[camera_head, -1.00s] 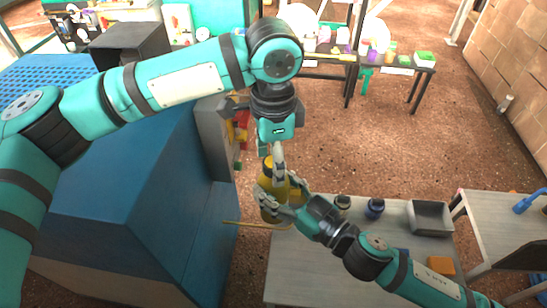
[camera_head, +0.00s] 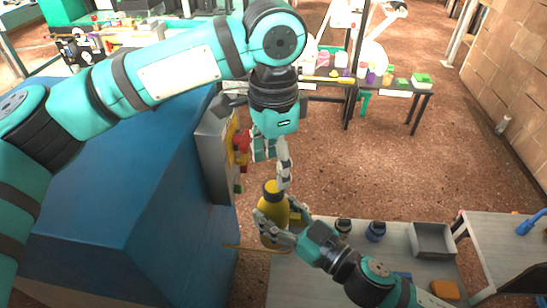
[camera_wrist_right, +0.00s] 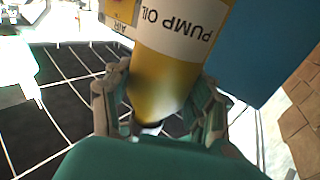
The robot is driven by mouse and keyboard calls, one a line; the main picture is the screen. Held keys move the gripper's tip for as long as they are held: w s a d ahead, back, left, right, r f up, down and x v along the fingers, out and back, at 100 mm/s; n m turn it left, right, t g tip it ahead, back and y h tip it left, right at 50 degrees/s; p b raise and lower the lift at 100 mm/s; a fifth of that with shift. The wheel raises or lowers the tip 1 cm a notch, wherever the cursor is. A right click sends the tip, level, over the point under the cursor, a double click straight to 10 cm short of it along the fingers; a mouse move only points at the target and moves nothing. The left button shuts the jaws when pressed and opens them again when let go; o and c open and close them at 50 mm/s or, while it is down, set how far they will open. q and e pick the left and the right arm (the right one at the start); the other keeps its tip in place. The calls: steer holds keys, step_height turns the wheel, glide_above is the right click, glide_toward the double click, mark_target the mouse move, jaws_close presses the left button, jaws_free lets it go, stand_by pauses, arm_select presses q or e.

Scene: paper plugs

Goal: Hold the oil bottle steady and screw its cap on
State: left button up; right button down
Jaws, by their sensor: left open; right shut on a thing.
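The oil bottle (camera_head: 271,212) is yellow and stands upright in the head view. My right gripper (camera_head: 274,224) is shut around its lower body. The right wrist view shows the bottle (camera_wrist_right: 165,75) with a white "PUMP OIL" label, between the fingers of the right gripper (camera_wrist_right: 160,112). My left gripper (camera_head: 274,168) points down just above the bottle's top and is open. One pale finger hangs beside the top, to its right. I cannot clearly make out the cap or whether it sits on the bottle's neck.
A grey table (camera_head: 310,275) lies below, with two small dark jars, one blue (camera_head: 376,231), a grey tray (camera_head: 432,240) and an orange block (camera_head: 445,289). A large blue cabinet (camera_head: 130,190) stands close on the left.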

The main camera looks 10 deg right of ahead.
mark_target(274, 186)
arm_select(q)
step_height(274, 186, up, 2)
steer(key=n, duration=0.3)
steer(key=shift+f, duration=4)
jaws_close()
steer(key=shift+o, duration=0.6)
jaws_free()
